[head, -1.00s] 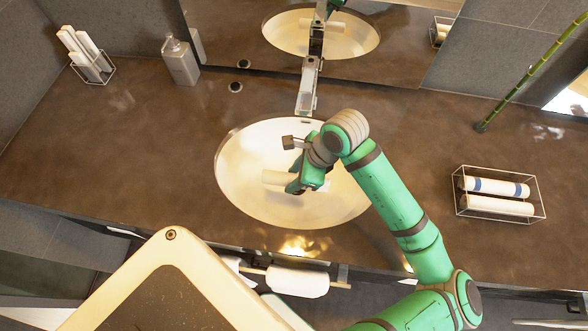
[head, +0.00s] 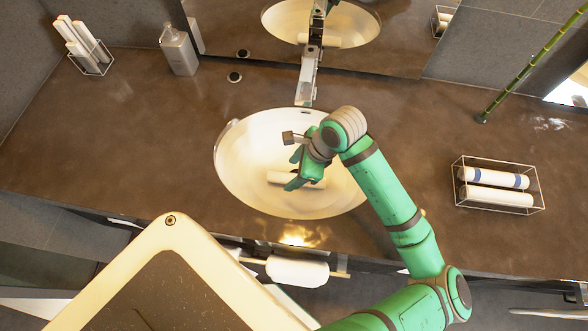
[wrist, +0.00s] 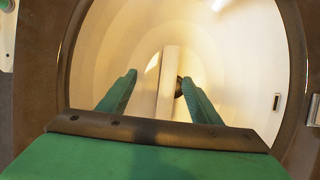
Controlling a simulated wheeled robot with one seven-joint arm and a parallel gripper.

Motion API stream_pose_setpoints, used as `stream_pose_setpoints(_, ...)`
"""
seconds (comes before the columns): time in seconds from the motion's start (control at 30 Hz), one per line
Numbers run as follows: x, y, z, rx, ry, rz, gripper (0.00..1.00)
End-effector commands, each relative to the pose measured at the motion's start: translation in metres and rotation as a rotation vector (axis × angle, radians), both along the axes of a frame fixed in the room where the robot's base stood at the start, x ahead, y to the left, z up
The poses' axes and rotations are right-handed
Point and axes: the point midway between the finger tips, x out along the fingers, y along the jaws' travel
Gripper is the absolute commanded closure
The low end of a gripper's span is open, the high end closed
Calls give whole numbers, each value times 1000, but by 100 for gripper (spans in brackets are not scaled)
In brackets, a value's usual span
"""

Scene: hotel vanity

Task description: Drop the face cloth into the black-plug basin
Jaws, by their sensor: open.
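The face cloth, a white roll (head: 281,178), lies in the white oval basin (head: 236,185) under my gripper. In the wrist view the cloth (wrist: 170,72) lies between and beyond my fingertips, beside the round black plug (wrist: 179,88), which it may partly cover. My gripper (head: 293,170) is over the basin, pointing down, with its green fingers apart. In the wrist view the gripper (wrist: 158,79) is open and the fingers stand clear of the cloth on both sides. Part of the cloth is hidden by the fingers in the head view.
A tap (head: 308,75) stands behind the basin, below the mirror. A wire rack with white rolls (head: 497,178) is on the right. A soap bottle (head: 178,52) and another rack of rolls (head: 88,50) are back left. A rolled towel (head: 297,271) hangs at the counter front.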

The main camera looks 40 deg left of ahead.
Motion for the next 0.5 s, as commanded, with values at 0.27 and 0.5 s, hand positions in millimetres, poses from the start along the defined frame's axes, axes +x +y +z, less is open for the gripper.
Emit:
stream_pose_setpoints(0.27, 7, -10, 26, -2, -5, 1, 42)
stream_pose_setpoints(0.5, 16, -24, 68, -2, -5, 0, 42)
